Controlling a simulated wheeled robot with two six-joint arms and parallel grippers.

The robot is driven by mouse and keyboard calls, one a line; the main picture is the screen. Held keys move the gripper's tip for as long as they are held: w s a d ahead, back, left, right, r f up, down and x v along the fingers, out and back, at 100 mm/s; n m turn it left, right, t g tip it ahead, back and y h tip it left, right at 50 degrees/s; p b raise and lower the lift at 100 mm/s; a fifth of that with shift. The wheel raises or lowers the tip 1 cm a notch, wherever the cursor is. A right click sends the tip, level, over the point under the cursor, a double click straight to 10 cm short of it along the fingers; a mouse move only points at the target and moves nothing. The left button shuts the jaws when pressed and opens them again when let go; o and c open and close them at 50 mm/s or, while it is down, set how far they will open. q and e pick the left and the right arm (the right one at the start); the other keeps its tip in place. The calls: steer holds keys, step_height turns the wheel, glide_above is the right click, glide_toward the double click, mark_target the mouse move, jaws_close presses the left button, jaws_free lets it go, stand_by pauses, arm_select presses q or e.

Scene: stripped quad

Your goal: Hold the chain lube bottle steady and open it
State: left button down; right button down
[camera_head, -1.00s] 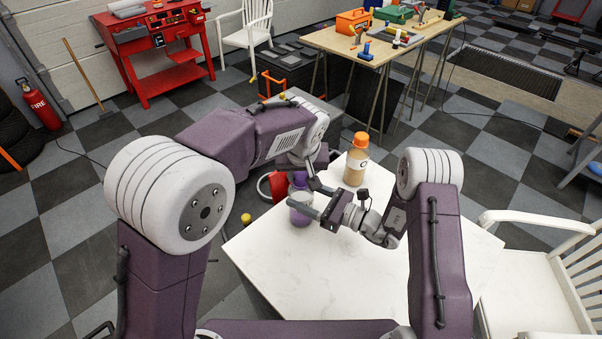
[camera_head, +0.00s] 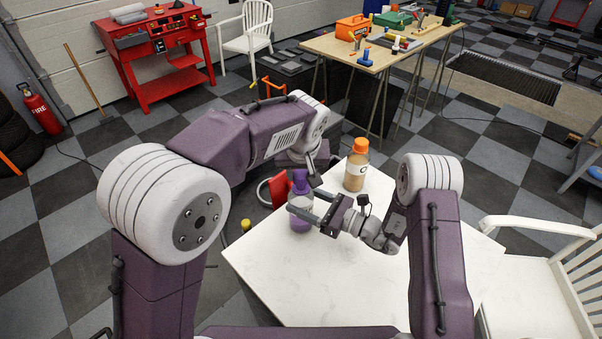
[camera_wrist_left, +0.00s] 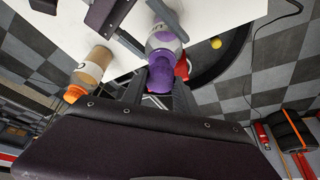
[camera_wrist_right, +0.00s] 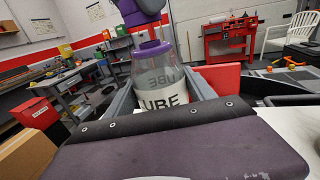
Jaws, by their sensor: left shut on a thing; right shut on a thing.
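The chain lube bottle (camera_head: 300,223) stands at the table's left edge, clear-bodied with a purple top. My right gripper (camera_head: 302,210) is shut around its body; the right wrist view shows the bottle (camera_wrist_right: 160,92) between the fingers, with "UBE" readable. My left gripper (camera_head: 303,178) is shut on the purple cap (camera_head: 299,181), above the right one. The cap also shows in the left wrist view (camera_wrist_left: 160,73).
An orange-capped bottle (camera_head: 356,171) with tan contents stands behind, to the right, on the white table (camera_head: 330,280). A red object (camera_head: 280,188) is beyond the table's left edge. The table's front and right are clear. A white chair (camera_head: 530,280) stands at right.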

mark_target(301, 175)
arm_select(q)
step_height(301, 175, up, 4)
steer(key=shift+f, duration=0.1)
arm_select(e)
steer(key=shift+c, duration=1.2)
jaws_free()
steer(key=shift+d, duration=0.1)
arm_select(q)
steer(key=shift+f+b, duration=0.95)
arm_select(e)
steer(key=v, duration=1.2)
